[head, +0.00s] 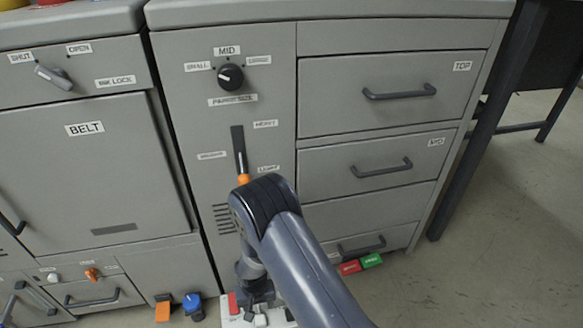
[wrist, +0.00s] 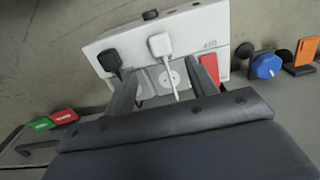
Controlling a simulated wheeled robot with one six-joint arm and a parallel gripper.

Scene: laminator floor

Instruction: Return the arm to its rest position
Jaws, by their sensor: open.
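My arm reaches down in front of the grey cabinet in the head view, with my gripper (head: 258,290) low near the floor. In the wrist view my gripper (wrist: 166,82) is open, its two dark fingers apart and holding nothing. Beyond and below the fingers lies a white power strip (wrist: 205,28), which also shows partly in the head view (head: 233,321). A white plug (wrist: 160,45) with its cord lies between the finger lines, and a black plug (wrist: 111,61) sits left of it. I cannot tell the exact gap between fingers and strip.
The cabinet has a MID knob (head: 230,77), a slider (head: 239,150) with an orange tip, and shut drawers, top (head: 400,92) and middle (head: 380,169). Red (head: 350,267) and green (head: 371,260) tags, a blue knob (head: 193,306) and an orange piece (head: 163,311) are nearby. Floor at right is clear.

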